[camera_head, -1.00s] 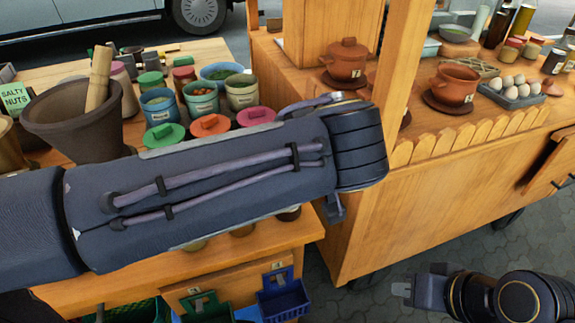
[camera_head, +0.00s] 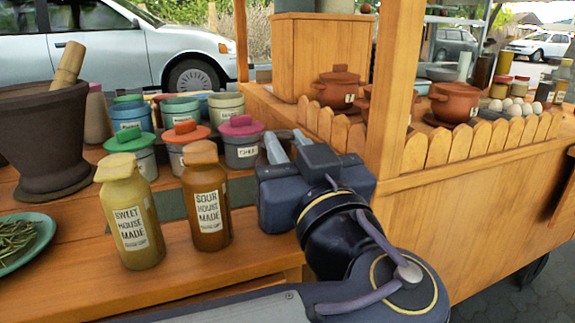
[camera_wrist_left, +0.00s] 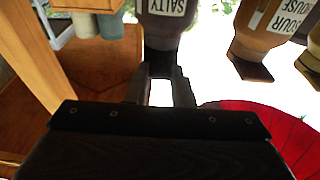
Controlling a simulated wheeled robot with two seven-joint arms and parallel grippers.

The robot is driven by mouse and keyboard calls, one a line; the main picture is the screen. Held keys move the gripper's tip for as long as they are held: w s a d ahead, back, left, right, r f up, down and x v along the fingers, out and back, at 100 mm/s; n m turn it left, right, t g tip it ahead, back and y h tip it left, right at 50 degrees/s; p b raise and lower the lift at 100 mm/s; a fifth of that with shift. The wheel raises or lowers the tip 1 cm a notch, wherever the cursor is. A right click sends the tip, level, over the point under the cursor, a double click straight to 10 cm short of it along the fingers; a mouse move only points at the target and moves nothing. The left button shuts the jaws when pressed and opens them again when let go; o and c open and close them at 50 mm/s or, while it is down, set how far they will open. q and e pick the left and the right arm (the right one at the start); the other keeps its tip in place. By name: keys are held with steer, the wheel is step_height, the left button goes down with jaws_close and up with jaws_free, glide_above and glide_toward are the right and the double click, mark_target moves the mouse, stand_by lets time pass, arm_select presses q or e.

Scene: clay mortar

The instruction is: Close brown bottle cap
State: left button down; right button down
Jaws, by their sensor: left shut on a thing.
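A brown bottle labelled SOUR HOUSE MADE (camera_head: 208,210) stands upright on the wooden counter, with its brown cap (camera_head: 200,153) at the top. A yellow-olive SWEET bottle (camera_head: 130,220) stands to its left. My left gripper (camera_head: 289,146) is right of the brown bottle. In the left wrist view, which is upside down, a dark bottle labelled SALTY (camera_wrist_left: 170,8) is straight ahead. My left gripper (camera_wrist_left: 160,75) is shut at its dark cap end. The brown bottle (camera_wrist_left: 262,25) shows beside it. The SALTY bottle is hidden in the head view. My right gripper is out of view.
Lidded pots, green (camera_head: 135,150), orange (camera_head: 185,140) and pink (camera_head: 241,140), stand behind the bottles. A mortar (camera_head: 45,140) with its pestle and a green plate (camera_head: 20,238) are at left. A wooden post (camera_head: 397,90) and scalloped fence rise at right.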

arm_select(q)
steer(key=shift+f+t+b, duration=0.35)
steer(key=shift+f+t, duration=0.05)
steer(key=shift+f, duration=0.1)
steer(key=c, duration=1.2)
jaws_free()
steer(key=shift+c, duration=0.2)
steer(key=p+v, duration=0.1)
steer(key=v, duration=0.7)
steer(key=shift+d+f, duration=0.1)
